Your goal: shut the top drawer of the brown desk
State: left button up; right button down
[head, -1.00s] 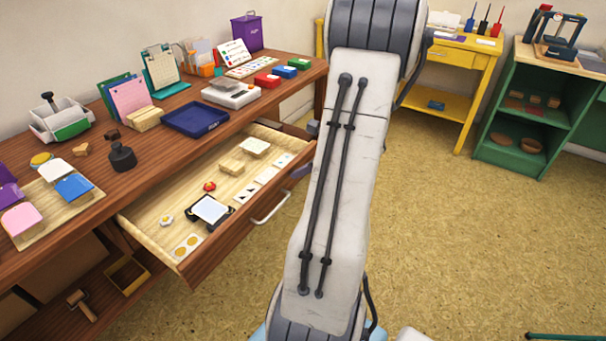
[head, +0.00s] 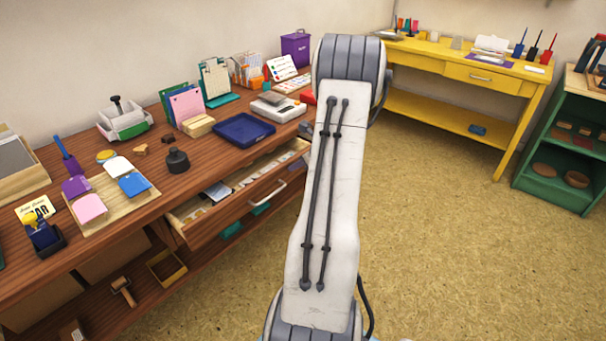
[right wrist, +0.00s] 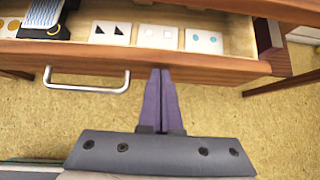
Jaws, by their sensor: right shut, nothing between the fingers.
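The top drawer (head: 241,217) of the brown desk (head: 120,235) stands partly open, with cards and small items inside. Its metal handle (head: 269,196) is on the front. In the right wrist view the drawer front (right wrist: 215,74) crosses the top, with the handle (right wrist: 87,88) to the left of my fingers. My right gripper (right wrist: 161,72) is shut and empty, its purple fingertips at the drawer front right of the handle. I cannot tell for sure whether they touch it. In the head view my right arm hides most of the gripper. My left gripper is not in view.
The desktop holds a blue tray (head: 243,129), a dark stamp (head: 176,160) and several other items. Teal things (head: 262,208) show below the drawer. A yellow table (head: 460,65) and green shelf (head: 560,150) stand at the back right. The floor between is clear.

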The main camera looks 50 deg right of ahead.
jog(key=w, duration=0.2)
jog(key=w+p, duration=0.1)
jog(key=w, duration=0.5)
jog(key=shift+d+p, duration=0.25)
jog(key=shift+p, duration=0.1)
jog(key=shift+s, duration=0.15)
